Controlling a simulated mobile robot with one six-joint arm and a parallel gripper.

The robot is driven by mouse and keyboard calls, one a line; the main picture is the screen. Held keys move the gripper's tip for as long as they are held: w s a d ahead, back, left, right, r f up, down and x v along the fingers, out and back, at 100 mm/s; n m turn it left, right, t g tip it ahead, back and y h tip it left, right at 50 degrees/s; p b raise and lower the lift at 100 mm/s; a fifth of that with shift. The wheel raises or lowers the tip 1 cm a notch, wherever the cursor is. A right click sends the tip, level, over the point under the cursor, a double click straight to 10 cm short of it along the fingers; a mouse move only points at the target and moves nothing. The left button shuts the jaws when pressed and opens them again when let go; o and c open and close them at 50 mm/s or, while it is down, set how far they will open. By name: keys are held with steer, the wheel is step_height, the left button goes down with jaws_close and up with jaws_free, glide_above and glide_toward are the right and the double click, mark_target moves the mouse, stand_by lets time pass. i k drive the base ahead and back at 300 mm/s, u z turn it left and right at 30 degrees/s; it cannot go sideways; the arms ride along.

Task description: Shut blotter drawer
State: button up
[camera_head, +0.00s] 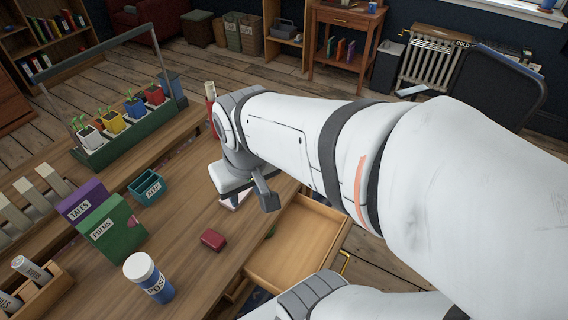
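A wooden drawer (318,222) sticks out from the right side of the desk (190,240), pulled open. My gripper (267,196) is above the desk's edge, just beyond the drawer's far left corner. Only a dark finger part shows clearly, and I cannot tell whether it is open or touches anything.
On the desk are a small red box (213,240), a white-capped blue bottle (148,277), a green book (112,232), a purple book (82,201) and a teal holder (147,187). A pale item lies under my gripper. A dark chair (500,85) stands at right.

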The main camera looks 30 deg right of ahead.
mark_target(308, 237)
steer(key=k, duration=1.5)
steer(key=z, duration=0.65)
steer(key=i, duration=1)
steer(key=z, duration=0.6)
steer(key=k, duration=0.6)
steer(key=u, duration=0.25)
steer(key=i, duration=0.5)
steer(key=u, duration=0.1)
